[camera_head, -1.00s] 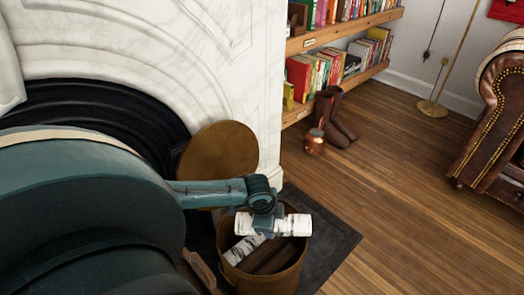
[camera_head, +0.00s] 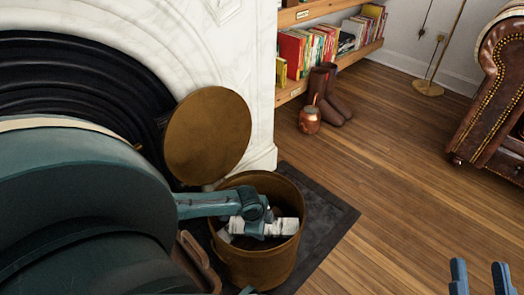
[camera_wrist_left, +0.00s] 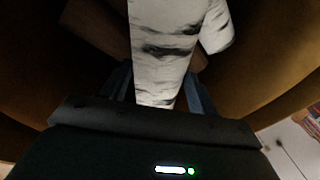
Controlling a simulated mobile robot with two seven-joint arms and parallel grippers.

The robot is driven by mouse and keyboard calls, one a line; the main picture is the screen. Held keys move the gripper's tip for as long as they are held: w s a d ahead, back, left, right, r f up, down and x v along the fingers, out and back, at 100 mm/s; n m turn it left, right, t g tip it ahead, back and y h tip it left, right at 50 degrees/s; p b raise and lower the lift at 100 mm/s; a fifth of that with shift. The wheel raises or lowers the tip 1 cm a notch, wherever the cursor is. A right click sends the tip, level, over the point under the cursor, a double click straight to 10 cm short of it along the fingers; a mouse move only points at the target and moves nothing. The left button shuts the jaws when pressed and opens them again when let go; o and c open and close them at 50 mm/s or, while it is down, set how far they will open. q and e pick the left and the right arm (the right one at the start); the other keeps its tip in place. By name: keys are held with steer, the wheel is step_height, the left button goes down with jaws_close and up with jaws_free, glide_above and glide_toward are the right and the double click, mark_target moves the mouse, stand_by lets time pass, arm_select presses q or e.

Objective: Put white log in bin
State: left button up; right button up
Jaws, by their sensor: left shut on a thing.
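My left gripper (camera_head: 262,220) is shut on a white log (camera_head: 284,227) with dark bark marks, inside the mouth of the round brass-coloured bin (camera_head: 256,268). In the left wrist view, the log (camera_wrist_left: 165,50) stands between the fingers of my left gripper (camera_wrist_left: 160,88). Another white log (camera_wrist_left: 216,30) shows beside it there, against the bin's inner wall. Whether the held log touches what lies beneath cannot be told. My right gripper (camera_head: 480,277) shows at the lower right of the head view, its two fingers apart and empty over the floor.
The round bin lid (camera_head: 207,135) stands up behind the bin, beside the marble fireplace (camera_head: 235,60). A dark hearth slab (camera_head: 325,215) lies under the bin. A copper pot (camera_head: 310,121) and brown boots (camera_head: 325,92) stand by the bookshelf.

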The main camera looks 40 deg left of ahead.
arm_select(q)
steer(key=shift+f, duration=0.85)
steer(key=shift+f+b, duration=0.2)
steer(key=shift+b, duration=0.1)
steer(key=o, duration=1.3)
arm_select(e)
steer(key=shift+w+d+r+n+t+y, duration=0.1)
steer(key=shift+w+r+n+t+y, duration=0.1)
steer(key=shift+r+n, duration=0.15)
steer(key=shift+w+r+n+t+y, duration=0.1)
steer(key=shift+r+n+t+y, duration=0.15)
steer(key=shift+r, duration=0.2)
arm_select(q)
steer(key=shift+r, duration=0.1)
steer(key=shift+s+r+p, duration=0.1)
steer(key=shift+r+p, duration=0.2)
steer(key=p+v, duration=0.2)
steer(key=v, duration=0.1)
steer(key=p+v, duration=0.4)
steer(key=v, duration=0.4)
arm_select(e)
steer(key=h, duration=0.1)
steer(key=f+g, duration=0.1)
steer(key=s+f+g+h, duration=0.1)
steer(key=shift+d+f+m+h, duration=0.2)
steer(key=shift+d+m+h, duration=0.1)
steer(key=shift+m+h, duration=0.1)
arm_select(q)
steer(key=shift+s+r, duration=0.1)
steer(key=shift+r, duration=0.1)
